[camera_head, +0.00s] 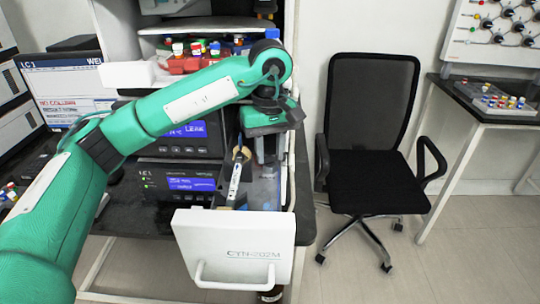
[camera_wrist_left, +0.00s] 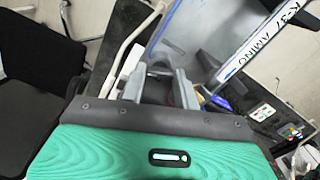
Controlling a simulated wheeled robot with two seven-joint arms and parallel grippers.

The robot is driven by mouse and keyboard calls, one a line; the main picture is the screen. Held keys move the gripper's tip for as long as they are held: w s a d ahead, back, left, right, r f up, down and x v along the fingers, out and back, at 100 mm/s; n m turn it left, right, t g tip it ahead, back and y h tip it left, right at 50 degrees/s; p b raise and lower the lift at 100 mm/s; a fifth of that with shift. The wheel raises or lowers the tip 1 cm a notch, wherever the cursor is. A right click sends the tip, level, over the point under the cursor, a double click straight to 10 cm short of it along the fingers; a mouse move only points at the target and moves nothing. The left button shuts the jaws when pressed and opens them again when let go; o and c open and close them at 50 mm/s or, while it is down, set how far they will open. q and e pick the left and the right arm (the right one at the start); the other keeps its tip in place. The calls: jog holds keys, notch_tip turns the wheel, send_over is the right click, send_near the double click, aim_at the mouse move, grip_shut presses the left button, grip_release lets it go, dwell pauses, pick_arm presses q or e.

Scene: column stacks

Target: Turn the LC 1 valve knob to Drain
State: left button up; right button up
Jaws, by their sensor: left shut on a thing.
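No Drain marking is readable. A slim white column (camera_head: 236,184) stands tilted just left of the gripper, apart from it. In the left wrist view this column (camera_wrist_left: 258,42) reads "K-37 AMINO". My right gripper is not in view.
Stacked modules with blue displays (camera_head: 180,184) stand left of the drawer, the lower one marked LC 1. A shelf above holds bottles in a red tray (camera_head: 190,64). A black chair (camera_head: 372,150) stands right, with clear floor around it.

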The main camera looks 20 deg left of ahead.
pick_arm(q)
jog(key=shift+n+b, duration=0.3)
jog(key=shift+n, duration=0.5)
jog(key=shift+n+b, duration=0.4)
jog(key=shift+n, duration=1.1)
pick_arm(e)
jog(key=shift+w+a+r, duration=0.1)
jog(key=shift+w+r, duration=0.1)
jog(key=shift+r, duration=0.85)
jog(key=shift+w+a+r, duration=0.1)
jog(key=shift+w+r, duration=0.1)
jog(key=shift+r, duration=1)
pick_arm(q)
jog(key=o, duration=1)
jog(key=shift+r, duration=0.1)
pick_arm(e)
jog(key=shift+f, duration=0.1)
